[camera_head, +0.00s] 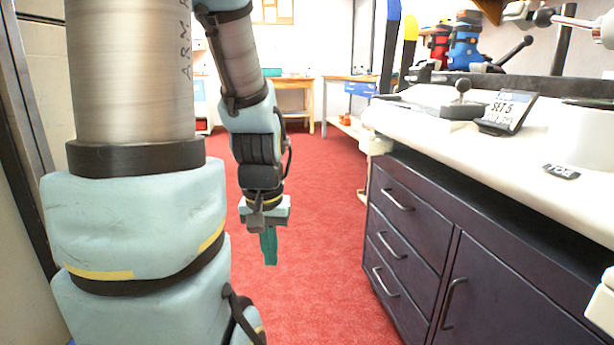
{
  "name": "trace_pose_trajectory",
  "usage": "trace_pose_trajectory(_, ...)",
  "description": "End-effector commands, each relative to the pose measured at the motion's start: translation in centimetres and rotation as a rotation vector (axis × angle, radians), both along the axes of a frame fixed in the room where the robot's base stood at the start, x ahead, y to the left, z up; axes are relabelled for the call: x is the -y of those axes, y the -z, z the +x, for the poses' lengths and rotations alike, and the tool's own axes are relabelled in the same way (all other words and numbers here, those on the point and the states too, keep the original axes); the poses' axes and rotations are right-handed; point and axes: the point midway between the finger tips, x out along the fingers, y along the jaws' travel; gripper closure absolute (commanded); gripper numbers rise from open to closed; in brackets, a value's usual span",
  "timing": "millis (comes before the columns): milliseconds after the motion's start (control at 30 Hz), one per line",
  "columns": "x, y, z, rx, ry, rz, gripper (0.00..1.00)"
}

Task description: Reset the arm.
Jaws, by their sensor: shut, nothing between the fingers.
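My arm (135,75) fills the left of the head view and bends so that its end hangs down. My gripper (269,247) points at the floor, its teal fingers shut together with nothing between them. It hangs over the red carpet, apart from the bench and touching nothing that I can see.
Wooden tables (296,84) stand at the back. Red carpet (318,200) is clear between.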

Motion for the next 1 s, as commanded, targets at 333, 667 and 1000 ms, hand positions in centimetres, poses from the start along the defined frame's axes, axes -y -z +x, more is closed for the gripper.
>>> trace_pose_trajectory(333,0.3,-8.0,0.2,-0.001,0.000,-0.001,1.00)
trace_pose_trajectory(667,0.3,-18.4,0.3,0.000,0.000,-0.001,1.00)
trace_pose_trajectory(1000,0.3,-29.1,0.3,0.000,0.000,-0.001,1.00)
